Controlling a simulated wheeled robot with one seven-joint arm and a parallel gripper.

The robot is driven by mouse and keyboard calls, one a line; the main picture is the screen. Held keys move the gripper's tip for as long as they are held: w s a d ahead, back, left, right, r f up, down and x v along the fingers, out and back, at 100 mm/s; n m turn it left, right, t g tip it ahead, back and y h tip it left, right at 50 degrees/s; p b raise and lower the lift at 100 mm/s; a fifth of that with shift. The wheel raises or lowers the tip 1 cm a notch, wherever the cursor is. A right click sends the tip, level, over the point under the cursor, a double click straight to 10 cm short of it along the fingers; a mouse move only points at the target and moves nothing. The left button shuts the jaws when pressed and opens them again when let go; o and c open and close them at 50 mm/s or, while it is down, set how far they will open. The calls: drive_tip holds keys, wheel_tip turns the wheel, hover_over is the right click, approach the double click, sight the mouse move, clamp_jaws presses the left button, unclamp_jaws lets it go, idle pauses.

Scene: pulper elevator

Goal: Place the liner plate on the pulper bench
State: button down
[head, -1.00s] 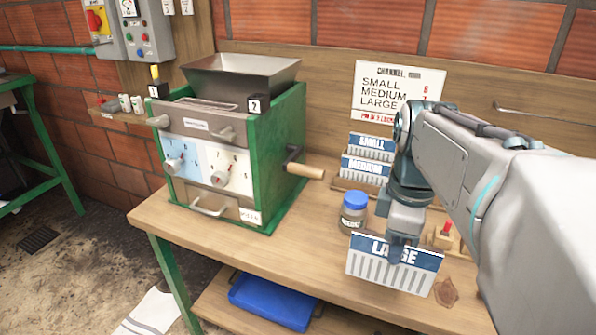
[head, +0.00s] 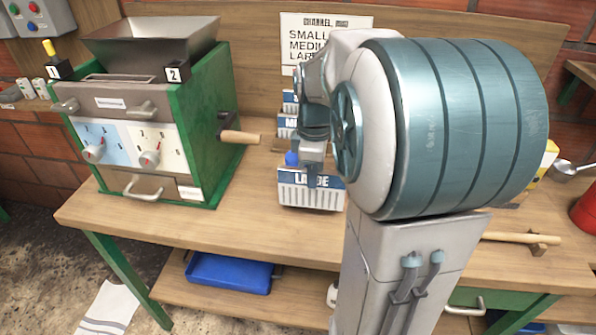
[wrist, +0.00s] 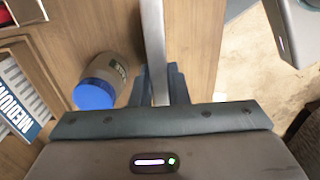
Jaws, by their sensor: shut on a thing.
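The liner plate marked "LARGE" (head: 310,196) is white and slotted with a blue label band. My gripper (head: 314,172) is shut on its top edge and holds it upright over the wooden pulper bench (head: 230,222). Whether its lower edge touches the bench top, I cannot tell. In the wrist view the plate (wrist: 153,45) shows edge-on as a thin grey strip between my gripper's fingers (wrist: 161,85). The "MEDIUM" plate (wrist: 18,95) stands in a wooden rack at left there. My arm hides much of the bench's right side in the head view.
The green pulper (head: 150,140) stands at left, its wooden crank handle (head: 240,137) pointing toward the plate. A jar with a blue lid (wrist: 95,94) stands close beside the plate. The bench front left of the plate is clear. A blue tray (head: 230,272) lies on the lower shelf.

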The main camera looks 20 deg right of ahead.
drive_tip(key=shift+w+f, duration=0.15)
drive_tip(key=shift+w, duration=0.1)
drive_tip(key=shift+f, duration=2)
drive_tip(key=shift+f, duration=0.1)
drive_tip(key=shift+f, duration=0.15)
drive_tip(key=c, duration=1.4)
unclamp_jaws()
